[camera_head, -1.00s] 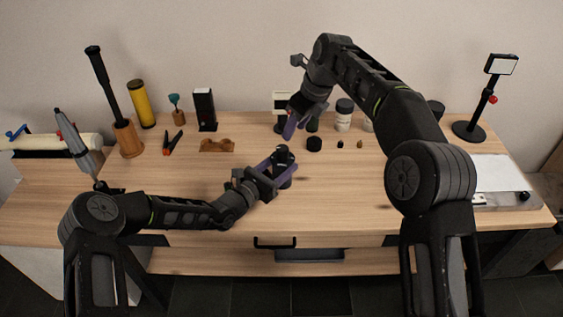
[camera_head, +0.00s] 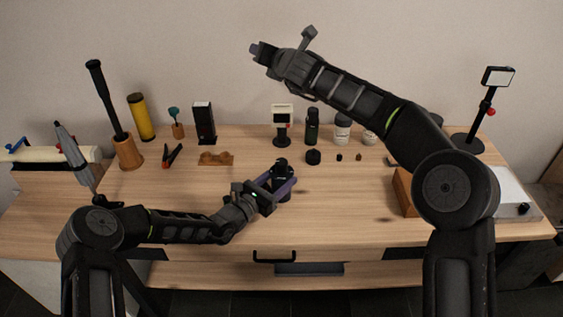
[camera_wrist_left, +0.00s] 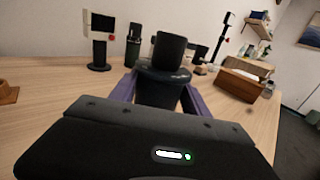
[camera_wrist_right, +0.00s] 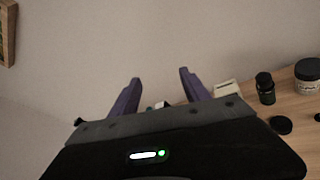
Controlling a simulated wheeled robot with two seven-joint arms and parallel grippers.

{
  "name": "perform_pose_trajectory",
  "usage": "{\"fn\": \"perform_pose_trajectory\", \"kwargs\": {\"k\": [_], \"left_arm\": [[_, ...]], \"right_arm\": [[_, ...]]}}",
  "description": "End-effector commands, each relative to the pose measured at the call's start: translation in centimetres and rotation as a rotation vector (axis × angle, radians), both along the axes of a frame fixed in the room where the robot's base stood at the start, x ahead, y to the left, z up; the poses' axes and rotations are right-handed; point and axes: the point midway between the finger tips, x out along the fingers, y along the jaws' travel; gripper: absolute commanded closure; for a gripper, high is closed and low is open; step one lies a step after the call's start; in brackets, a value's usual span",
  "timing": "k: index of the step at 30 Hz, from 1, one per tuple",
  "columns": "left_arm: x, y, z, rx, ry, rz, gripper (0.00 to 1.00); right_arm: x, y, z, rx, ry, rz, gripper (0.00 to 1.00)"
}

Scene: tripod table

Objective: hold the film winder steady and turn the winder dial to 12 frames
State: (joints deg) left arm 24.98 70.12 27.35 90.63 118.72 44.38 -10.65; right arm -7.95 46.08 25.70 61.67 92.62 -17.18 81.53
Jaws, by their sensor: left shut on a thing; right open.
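The black film winder (camera_head: 281,184) stands upright on the table, in front of the row of small items. My left gripper (camera_head: 282,186) is shut on the film winder, with a purple finger on each side of its body. In the left wrist view the film winder (camera_wrist_left: 160,92) stands between the two fingers, its wide dial disc and round top knob above them. Marks on the dial are too small to read. My right gripper (camera_wrist_right: 156,88) is open and empty, raised high near the back wall. In the head view its fingers are hardly visible.
Behind the winder stand a small white-screened stand (camera_head: 282,118), a dark bottle (camera_head: 312,128), a white-labelled jar (camera_head: 342,131) and a low black cap (camera_head: 313,157). A wooden box (camera_head: 404,190) sits at the right, partly behind my right arm. Table in front is clear.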

Motion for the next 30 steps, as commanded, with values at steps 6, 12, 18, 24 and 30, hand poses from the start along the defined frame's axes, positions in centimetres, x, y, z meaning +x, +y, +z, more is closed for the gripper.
{"fn": "perform_pose_trajectory", "kwargs": {"k": [6, 12, 18, 24, 30], "left_arm": [[0.0, 0.0, 0.0, 0.000, 0.000, 0.000, 0.99], [0.0, 0.0, 0.0, 0.000, 0.000, 0.000, 0.99], [0.0, 0.0, 0.0, 0.000, 0.000, 0.000, 0.99], [0.0, 0.0, 0.0, 0.000, 0.000, 0.000, 0.99], [0.0, 0.0, 0.0, 0.000, 0.000, 0.000, 0.99]], "right_arm": [[-6.1, -2.0, -10.4, -0.226, 0.452, -0.065, 0.45], [-13.3, -3.2, -16.0, -0.465, 0.758, 0.075, 0.45], [-14.8, -4.3, -16.8, -0.596, 0.797, 0.155, 0.45], [-14.7, -4.3, -16.8, -0.603, 0.791, 0.161, 0.45], [-14.6, -4.3, -16.9, -0.603, 0.791, 0.159, 0.45]]}}
